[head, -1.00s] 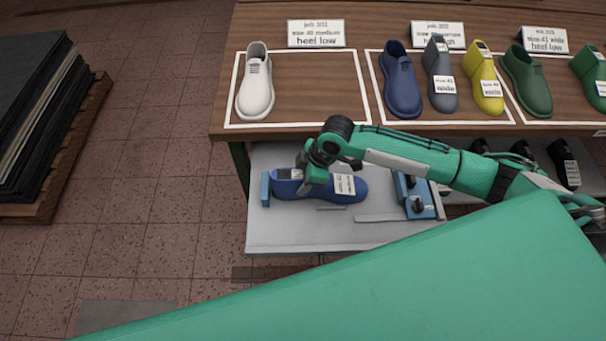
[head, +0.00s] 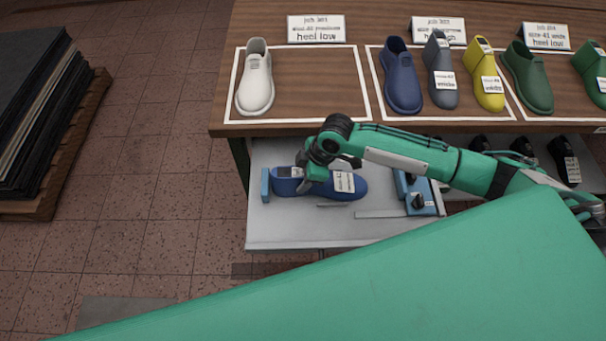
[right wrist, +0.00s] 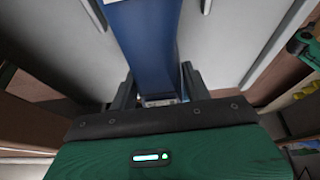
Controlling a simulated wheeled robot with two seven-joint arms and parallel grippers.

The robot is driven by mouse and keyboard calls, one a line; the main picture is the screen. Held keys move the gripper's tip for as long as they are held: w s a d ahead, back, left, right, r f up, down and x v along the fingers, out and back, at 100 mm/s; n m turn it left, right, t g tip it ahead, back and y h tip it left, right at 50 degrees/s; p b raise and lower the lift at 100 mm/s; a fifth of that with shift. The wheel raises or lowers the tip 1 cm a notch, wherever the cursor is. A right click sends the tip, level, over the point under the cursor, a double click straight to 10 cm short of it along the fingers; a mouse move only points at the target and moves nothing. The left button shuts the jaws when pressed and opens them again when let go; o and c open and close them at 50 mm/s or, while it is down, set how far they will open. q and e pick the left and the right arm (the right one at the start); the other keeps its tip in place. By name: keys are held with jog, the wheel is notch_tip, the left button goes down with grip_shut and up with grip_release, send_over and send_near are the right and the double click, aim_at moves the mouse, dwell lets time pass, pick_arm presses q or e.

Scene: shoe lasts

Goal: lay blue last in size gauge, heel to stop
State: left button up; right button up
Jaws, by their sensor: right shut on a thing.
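The blue last (head: 347,188) lies lengthwise on the grey gauge shelf, toe to the right, with a white label on its forepart. Its heel end is at the light-blue stop block (head: 265,185) on the left; I cannot tell whether they touch. My right gripper (head: 314,180) is shut on the last near its heel half and hides part of it. In the right wrist view the blue last (right wrist: 145,45) runs between the two dark fingers (right wrist: 158,92). The gauge's blue slider (head: 419,198) stands to the right, apart from the toe. My left gripper is not in view.
Above and behind, a wooden table (head: 300,68) holds a white last (head: 255,80), a dark blue last (head: 401,78), grey, yellow and green lasts, and sign cards. Dark lasts stand on the lower shelf at right. The shelf front (head: 290,232) is clear.

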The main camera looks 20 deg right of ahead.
jog(key=o, duration=1.5)
jog(key=b+v, duration=0.1)
jog(key=v, duration=1.3)
jog(key=shift+s+f, duration=0.1)
jog(key=shift+f, duration=0.05)
